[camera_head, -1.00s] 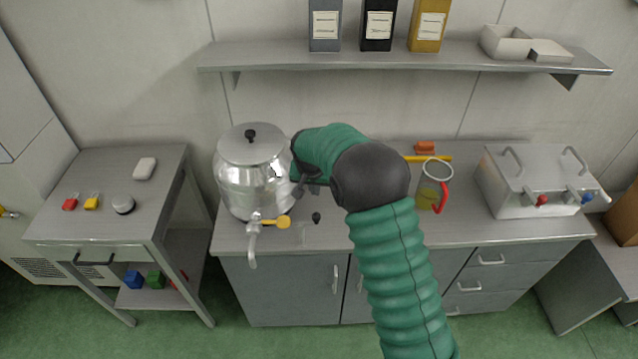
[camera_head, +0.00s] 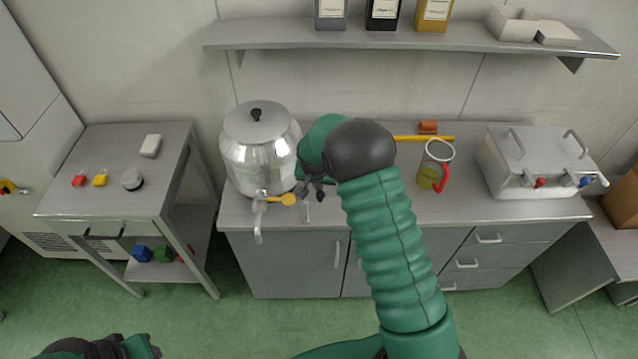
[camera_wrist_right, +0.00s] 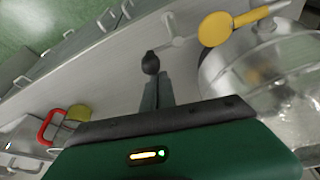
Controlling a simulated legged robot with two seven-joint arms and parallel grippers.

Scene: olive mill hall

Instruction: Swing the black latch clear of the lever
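A steel urn (camera_head: 248,167) stands at the left of the counter. Its tap (camera_head: 258,222) carries a yellow lever (camera_head: 288,199), which also shows in the wrist view (camera_wrist_right: 215,28). A small black knob, apparently the black latch (camera_wrist_right: 150,63), lies right of the lever, near a grey bar. My right gripper (camera_head: 318,188) is beside the urn, right of the lever. In the wrist view its narrow fingers (camera_wrist_right: 152,84) sit close together, tips at the knob; a grip on it is not clear. My left gripper (camera_head: 120,345) is at the bottom left, partly cut off, away from the counter.
A steel box with handles (camera_head: 530,150) is at the counter's right. A side table (camera_head: 110,200) stands left. A shelf (camera_head: 400,38) hangs above.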

